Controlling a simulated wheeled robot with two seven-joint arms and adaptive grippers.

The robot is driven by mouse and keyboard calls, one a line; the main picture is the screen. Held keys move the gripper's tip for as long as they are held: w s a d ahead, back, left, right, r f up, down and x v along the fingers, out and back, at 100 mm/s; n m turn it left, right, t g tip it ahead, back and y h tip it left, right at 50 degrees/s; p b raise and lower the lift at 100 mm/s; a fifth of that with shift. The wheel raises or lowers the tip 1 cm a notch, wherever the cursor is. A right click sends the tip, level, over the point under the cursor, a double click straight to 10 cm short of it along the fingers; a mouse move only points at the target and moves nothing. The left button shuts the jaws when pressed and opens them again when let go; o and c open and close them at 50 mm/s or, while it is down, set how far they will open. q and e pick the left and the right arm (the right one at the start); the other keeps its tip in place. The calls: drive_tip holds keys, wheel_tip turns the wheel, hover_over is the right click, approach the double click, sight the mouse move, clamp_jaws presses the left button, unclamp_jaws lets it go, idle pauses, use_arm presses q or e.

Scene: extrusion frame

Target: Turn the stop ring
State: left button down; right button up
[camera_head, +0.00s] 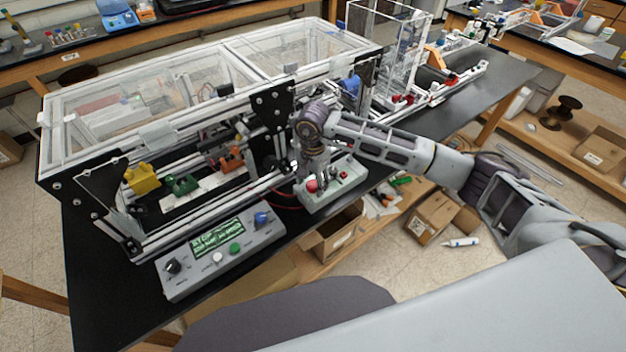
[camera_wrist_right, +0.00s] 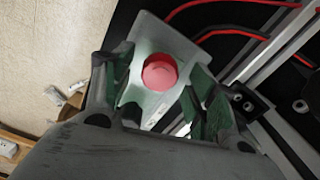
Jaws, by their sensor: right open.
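A red stop button (camera_head: 311,186) with a round, mushroom-like head stands at the left end of a small pale control box (camera_head: 333,196) on the black bench. In the right wrist view the same red button (camera_wrist_right: 160,72) shows between the two spread, green-padded fingers. My right gripper (camera_head: 309,176) points down just over the button. It is open, and I cannot tell whether a finger touches the button. A separate ring around the button cannot be made out. My left gripper is in neither view.
The extrusion frame with clear panels (camera_head: 150,140) stands right behind the box. A grey panel with a green display (camera_head: 218,262) lies to the left. Red cables run beside the box. An open cardboard box (camera_head: 335,235) sits below the bench edge.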

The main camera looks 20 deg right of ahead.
drive_tip(key=shift+f, duration=0.2)
drive_tip(key=c, duration=1)
drive_tip(key=shift+c, duration=0.2)
